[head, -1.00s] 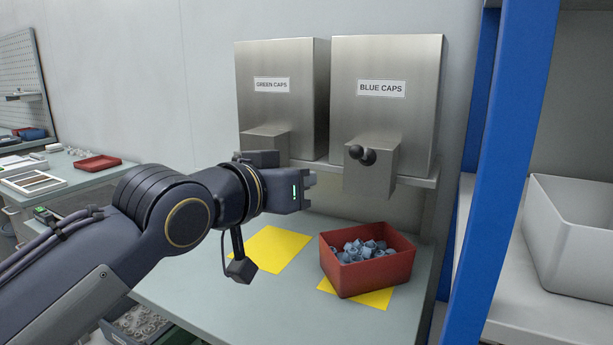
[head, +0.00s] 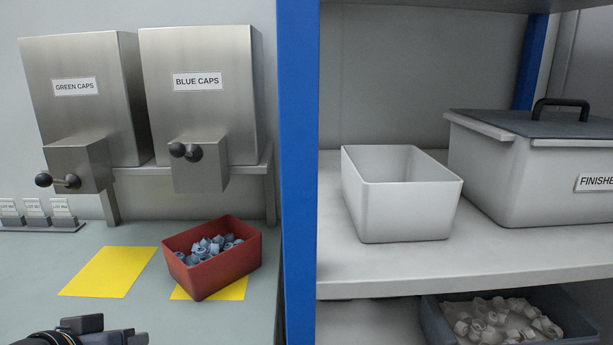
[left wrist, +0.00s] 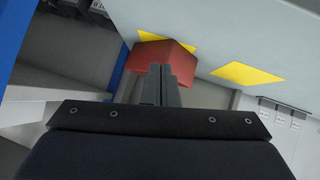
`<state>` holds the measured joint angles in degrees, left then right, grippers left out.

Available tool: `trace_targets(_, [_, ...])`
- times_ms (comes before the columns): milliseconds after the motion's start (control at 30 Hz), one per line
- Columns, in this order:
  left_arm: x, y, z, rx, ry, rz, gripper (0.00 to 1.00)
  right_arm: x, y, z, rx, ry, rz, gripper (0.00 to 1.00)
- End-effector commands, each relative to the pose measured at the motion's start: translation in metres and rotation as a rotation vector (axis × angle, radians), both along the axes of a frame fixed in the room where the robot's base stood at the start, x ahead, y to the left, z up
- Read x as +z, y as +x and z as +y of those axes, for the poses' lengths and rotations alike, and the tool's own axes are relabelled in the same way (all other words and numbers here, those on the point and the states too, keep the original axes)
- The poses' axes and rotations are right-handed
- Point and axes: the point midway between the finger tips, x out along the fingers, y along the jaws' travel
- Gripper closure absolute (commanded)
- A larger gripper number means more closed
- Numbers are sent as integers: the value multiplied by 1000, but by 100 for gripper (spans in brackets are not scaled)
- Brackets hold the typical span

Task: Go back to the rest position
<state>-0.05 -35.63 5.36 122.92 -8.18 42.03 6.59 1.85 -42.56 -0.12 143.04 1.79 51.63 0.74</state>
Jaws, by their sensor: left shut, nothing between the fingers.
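My left gripper (head: 112,338) shows only in part at the bottom left edge of the head view, low in front of the table. In the left wrist view its two fingers (left wrist: 161,84) are together with nothing between them. Beyond them in that view is the red bin (left wrist: 160,55). My right gripper is in neither view.
The red bin (head: 228,272) of blue caps sits on a yellow mat (head: 236,291), beside an empty yellow mat (head: 108,272). Green (head: 75,60) and blue (head: 197,60) cap dispensers stand behind. A blue post (head: 298,170) and shelf with an empty white bin (head: 405,212) stand right.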

Motion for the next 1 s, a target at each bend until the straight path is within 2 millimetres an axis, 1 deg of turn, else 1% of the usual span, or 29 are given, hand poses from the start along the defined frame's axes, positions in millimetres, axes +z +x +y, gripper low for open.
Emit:
trace_targets(33, [-24, -13, -3, -6, -17, 61, 100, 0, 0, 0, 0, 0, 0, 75])
trace_targets(100, [-53, -30, -9, -20, -42, 138, 100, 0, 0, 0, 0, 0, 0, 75])
trace_targets(200, [-88, -53, -18, -38, -77, 233, 100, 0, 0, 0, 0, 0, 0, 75])
trace_targets(300, [-117, -76, -29, -57, -115, 317, 100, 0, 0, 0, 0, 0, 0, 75])
trace_targets(400, [-144, -99, -40, -78, -153, 396, 100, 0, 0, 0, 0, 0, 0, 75])
trace_targets(433, [-150, -105, -43, -84, -163, 418, 100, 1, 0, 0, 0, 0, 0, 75])
trace_targets(467, [-127, -101, -42, -82, -159, 407, 100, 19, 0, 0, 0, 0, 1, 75])
trace_targets(500, [-116, -100, -42, -82, -157, 405, 100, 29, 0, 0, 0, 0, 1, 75])
trace_targets(667, [-80, -100, -41, -81, -156, 403, 100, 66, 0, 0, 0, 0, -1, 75])
trace_targets(767, [-53, -100, -41, -82, -155, 403, 100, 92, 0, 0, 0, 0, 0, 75])
trace_targets(867, [-19, -100, -41, -81, -155, 402, 100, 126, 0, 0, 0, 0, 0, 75])
trace_targets(1000, [36, -100, -41, -81, -155, 402, 100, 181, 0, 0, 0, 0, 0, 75])
